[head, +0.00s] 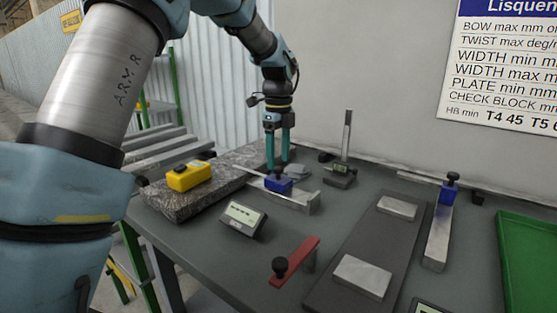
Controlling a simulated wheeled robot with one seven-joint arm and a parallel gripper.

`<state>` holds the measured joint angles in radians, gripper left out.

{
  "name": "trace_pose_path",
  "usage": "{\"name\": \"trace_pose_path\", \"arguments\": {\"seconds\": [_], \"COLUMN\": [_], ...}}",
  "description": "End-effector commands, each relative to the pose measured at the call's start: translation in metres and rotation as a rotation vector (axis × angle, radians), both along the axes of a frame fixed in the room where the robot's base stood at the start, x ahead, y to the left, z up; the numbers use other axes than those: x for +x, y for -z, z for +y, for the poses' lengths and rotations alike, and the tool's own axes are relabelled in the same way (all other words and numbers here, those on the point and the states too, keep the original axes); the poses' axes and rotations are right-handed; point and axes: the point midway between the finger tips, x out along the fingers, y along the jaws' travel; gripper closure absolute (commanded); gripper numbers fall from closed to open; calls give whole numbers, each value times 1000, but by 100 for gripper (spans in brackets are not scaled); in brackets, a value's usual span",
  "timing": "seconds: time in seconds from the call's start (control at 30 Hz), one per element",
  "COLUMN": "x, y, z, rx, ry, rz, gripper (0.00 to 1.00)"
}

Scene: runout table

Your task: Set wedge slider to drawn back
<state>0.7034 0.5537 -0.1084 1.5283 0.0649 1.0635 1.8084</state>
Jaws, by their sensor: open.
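A blue slider block (278,184) with a dark knob sits on a low metal bar (302,200) near the table's middle. A second blue slider block (448,193) with a dark knob sits at the far end of a long metal bar (437,235) on the right. I cannot tell from the view which one is the wedge slider. My gripper (277,160) points down with its two teal fingers apart and nothing seen between them. The fingertips are just behind and above the nearer blue slider. Whether they touch anything is hard to tell.
A yellow device (189,176) rests on a speckled stone slab (180,200) at left. A digital gauge (243,218), a red bar with a knob (294,262), a gauge stand (342,170), a dark plate with metal blocks (330,290) and a green tray (530,260) crowd the table.

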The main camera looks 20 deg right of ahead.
Motion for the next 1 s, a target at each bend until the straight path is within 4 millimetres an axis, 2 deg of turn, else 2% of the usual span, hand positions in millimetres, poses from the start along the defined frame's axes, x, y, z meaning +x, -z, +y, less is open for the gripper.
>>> {"name": "trace_pose_path", "arguments": {"seconds": [0.2,0.5,1.0], "x": [0,0,0], "y": [18,20,20], "z": [1,0,0], "rx": [1,0,0], "ry": [-1,-1,-1], "rz": [0,0,-1], "gripper": [34,34,90]}}
